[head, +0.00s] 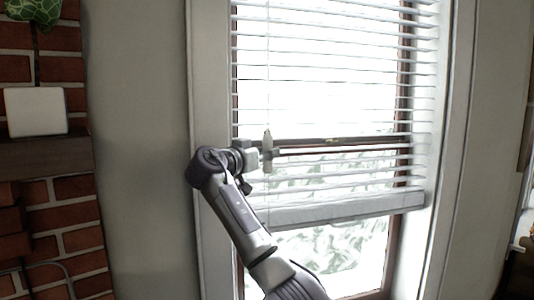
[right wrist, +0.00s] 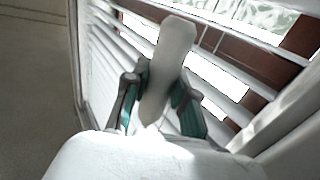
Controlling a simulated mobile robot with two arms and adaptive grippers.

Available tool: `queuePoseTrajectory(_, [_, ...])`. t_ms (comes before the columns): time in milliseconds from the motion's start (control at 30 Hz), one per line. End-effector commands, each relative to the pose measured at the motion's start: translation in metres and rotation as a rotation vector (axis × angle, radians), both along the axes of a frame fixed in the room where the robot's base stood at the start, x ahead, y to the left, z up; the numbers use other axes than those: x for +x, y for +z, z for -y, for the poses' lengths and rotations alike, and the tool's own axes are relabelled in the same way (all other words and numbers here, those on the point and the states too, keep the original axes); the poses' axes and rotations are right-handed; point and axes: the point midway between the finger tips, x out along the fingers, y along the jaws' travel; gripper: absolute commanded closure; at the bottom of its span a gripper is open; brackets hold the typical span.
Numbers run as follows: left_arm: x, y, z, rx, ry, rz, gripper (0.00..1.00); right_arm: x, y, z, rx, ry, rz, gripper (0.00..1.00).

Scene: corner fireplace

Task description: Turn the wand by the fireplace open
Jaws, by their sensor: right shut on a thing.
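The wand (head: 267,138) is a pale, slim handle hanging in front of the window blind (head: 330,60), near its left side. In the right wrist view the wand (right wrist: 170,65) looks like a pale rounded bar, tilted, between green-padded fingers. My right gripper (head: 266,155) is shut on the wand, with a finger on each side of it; it also shows in the right wrist view (right wrist: 160,98). The blind's slats are apart, and bright light and foliage show between them. My left gripper is not in view.
The white window frame (head: 207,80) stands left of the blind, with plain wall beyond it. A brick fireplace (head: 75,215) with a mantel (head: 45,158) is at far left. The blind's bottom rail (head: 345,209) hangs below the gripper.

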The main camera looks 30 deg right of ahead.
Motion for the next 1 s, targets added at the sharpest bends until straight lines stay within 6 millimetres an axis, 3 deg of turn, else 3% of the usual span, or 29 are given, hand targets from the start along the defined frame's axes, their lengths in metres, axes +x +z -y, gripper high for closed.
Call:
queuePoseTrajectory(500, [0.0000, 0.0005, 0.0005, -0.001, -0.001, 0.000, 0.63, 0.0002, -0.0001, 0.0002, 0.001, -0.019, 0.001, 1.00])
queuePoseTrajectory(533, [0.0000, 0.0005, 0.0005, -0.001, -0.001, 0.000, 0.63, 0.0002, -0.0001, 0.0002, 0.001, -0.019, 0.001, 0.71])
queuePoseTrajectory(667, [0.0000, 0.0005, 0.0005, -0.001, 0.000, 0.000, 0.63, 0.0002, 0.0000, 0.0002, 0.000, -0.019, 0.001, 0.49])
queuePoseTrajectory(1000, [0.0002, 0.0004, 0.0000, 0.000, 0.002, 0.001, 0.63, -0.0003, 0.0001, -0.0016, 0.000, -0.018, 0.001, 0.48])
